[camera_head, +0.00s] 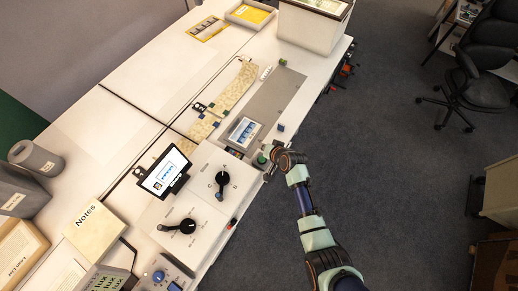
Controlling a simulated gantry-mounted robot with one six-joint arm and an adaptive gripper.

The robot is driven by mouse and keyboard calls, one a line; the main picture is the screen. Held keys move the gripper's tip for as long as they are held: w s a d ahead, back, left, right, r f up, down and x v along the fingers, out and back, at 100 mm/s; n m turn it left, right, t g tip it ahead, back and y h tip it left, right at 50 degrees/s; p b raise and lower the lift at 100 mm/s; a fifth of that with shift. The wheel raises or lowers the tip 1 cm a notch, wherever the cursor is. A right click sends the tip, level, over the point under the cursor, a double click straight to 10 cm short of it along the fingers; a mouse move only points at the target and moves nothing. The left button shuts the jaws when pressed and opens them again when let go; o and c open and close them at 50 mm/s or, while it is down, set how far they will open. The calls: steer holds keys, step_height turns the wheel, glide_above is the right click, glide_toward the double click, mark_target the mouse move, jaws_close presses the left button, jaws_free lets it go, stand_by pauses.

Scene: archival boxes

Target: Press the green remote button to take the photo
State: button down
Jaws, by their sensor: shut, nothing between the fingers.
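A small green round piece (262,159), which looks like the remote button, is at the table's right edge, just below the grey mat. My gripper (270,168) is shut and empty, right beside the green piece. My wrist comes in from the right and partly covers this spot. I cannot tell whether the fingertips touch the button. A flat blue-and-white picture (243,131) lies on the lower end of the grey mat (275,95).
A white control box with black knobs (222,180) stands left of my gripper. A small screen (164,172) is tilted beside it. A beige patterned strip (236,87) lies left of the mat. A white bin (310,30) stands at the far end. Dark floor (400,150) lies right of the table.

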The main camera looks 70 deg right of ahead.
mark_target(263, 160)
steer(key=shift+f, duration=0.15)
step_height(263, 160, down, 8)
steer(key=b, duration=0.8)
steer(key=shift+f, duration=0.25)
stand_by(0.8)
steer(key=shift+f+b, duration=0.3)
steer(key=shift+f, duration=0.15)
steer(key=shift+f+b, duration=0.45)
steer(key=shift+f, duration=0.05)
stand_by(0.5)
stand_by(0.3)
steer(key=shift+r+p, duration=0.9)
steer(key=shift+r, duration=0.05)
